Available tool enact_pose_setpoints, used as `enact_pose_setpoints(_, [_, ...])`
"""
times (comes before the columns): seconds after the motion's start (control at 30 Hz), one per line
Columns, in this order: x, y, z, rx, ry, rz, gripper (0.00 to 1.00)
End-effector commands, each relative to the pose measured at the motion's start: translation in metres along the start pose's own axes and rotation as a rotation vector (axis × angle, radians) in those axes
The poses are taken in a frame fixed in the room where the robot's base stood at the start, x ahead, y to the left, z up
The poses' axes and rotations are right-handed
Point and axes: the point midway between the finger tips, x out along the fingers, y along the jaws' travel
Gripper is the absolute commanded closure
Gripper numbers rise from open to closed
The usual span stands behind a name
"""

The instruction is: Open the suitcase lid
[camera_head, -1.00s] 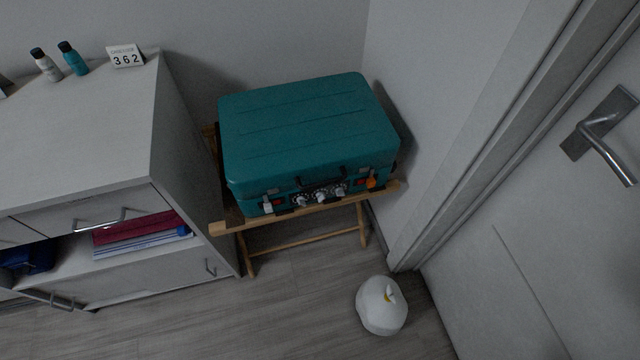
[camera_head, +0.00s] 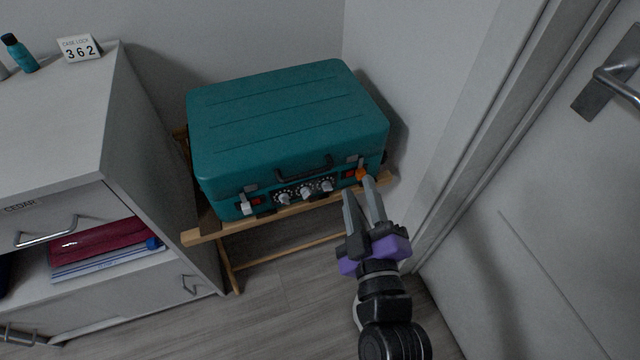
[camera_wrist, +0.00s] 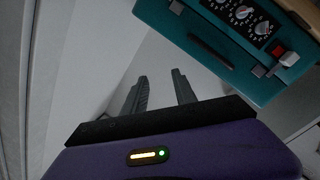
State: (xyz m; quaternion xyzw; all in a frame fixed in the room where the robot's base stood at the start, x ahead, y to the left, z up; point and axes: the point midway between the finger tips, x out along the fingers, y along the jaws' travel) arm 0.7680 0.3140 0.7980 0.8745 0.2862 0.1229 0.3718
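The teal suitcase (camera_head: 285,115) lies flat with its lid shut on a wooden rack. In the wrist view the suitcase (camera_wrist: 215,50) is at the upper right, with dials and one red-and-white latch (camera_wrist: 284,55). My gripper (camera_head: 362,188) is open and empty, its fingertips close to the right latch in the head view; contact cannot be told. Its fingers also show in the wrist view (camera_wrist: 160,85).
A grey cabinet (camera_head: 60,130) stands at left, with a "CASE LOCK 362" card (camera_head: 78,48) and a teal bottle (camera_head: 20,53) on top. A door with a metal handle (camera_head: 610,85) is at right. Walls are close behind and right of the suitcase.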

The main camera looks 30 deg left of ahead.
Motion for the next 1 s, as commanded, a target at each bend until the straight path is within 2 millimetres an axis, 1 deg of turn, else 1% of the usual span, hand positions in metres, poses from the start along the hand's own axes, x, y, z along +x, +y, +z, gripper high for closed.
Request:
enact_pose_setpoints(0.03, [0.016, -0.013, -0.004, -0.098, 0.025, -0.042, 0.67])
enact_pose_setpoints(0.1, [0.032, -0.029, -0.011, -0.246, 0.053, -0.104, 0.67])
enact_pose_setpoints(0.13, [0.036, -0.037, -0.012, -0.306, 0.065, -0.130, 0.67])
enact_pose_setpoints(0.2, [0.040, -0.055, -0.012, -0.435, 0.086, -0.190, 0.67])
enact_pose_setpoints(0.3, [0.037, -0.079, -0.006, -0.581, 0.111, -0.258, 0.67])
enact_pose_setpoints(0.33, [0.036, -0.083, -0.004, -0.617, 0.117, -0.271, 0.67])
enact_pose_setpoints(0.5, [0.034, -0.090, -0.003, -0.761, 0.145, -0.294, 0.67])
enact_pose_setpoints(0.63, [0.039, -0.091, -0.004, -0.790, 0.150, -0.293, 0.67])
enact_pose_setpoints(0.77, [0.054, -0.095, -0.004, -0.792, 0.150, -0.292, 0.67])
enact_pose_setpoints(1.0, [0.088, -0.107, -0.005, -0.790, 0.150, -0.291, 0.67])
